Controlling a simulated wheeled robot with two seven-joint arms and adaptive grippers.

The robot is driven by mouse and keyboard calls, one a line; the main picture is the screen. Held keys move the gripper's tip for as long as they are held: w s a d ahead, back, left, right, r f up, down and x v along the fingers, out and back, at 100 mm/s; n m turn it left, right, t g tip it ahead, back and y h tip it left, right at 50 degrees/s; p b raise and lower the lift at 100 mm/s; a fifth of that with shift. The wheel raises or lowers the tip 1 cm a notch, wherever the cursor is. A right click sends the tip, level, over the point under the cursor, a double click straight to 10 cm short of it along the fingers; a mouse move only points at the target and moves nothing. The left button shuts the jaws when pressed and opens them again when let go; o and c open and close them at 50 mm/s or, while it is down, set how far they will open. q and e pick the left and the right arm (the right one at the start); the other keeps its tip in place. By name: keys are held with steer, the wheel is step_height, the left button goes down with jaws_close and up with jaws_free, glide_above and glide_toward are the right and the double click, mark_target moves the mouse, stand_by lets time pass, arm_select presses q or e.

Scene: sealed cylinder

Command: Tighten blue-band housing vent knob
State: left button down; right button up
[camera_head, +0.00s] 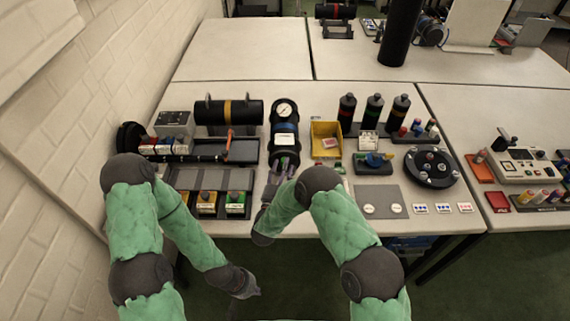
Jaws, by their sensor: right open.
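The blue-band housing (284,139) is a black cylinder lying lengthwise on the table, with a round white gauge (285,110) at its far end and a blue band around its middle. My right gripper (282,168) is open at the near end of this housing, its fingers pointing toward it. I cannot tell whether the fingers touch it. The vent knob cannot be made out; the near end is small and partly covered by the gripper. My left gripper (252,292) hangs low in front of the table edge, over the floor, away from the housing. Its fingers are too dark to read.
A yellow bin (325,139) stands right of the housing. A yellow-band cylinder (229,112) on a rack lies to the left. Several black bottles (374,112) stand behind right, near a round black tray (431,166). A grey mat (379,200) lies at the front.

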steer(key=shift+c, duration=0.3)
jaws_close()
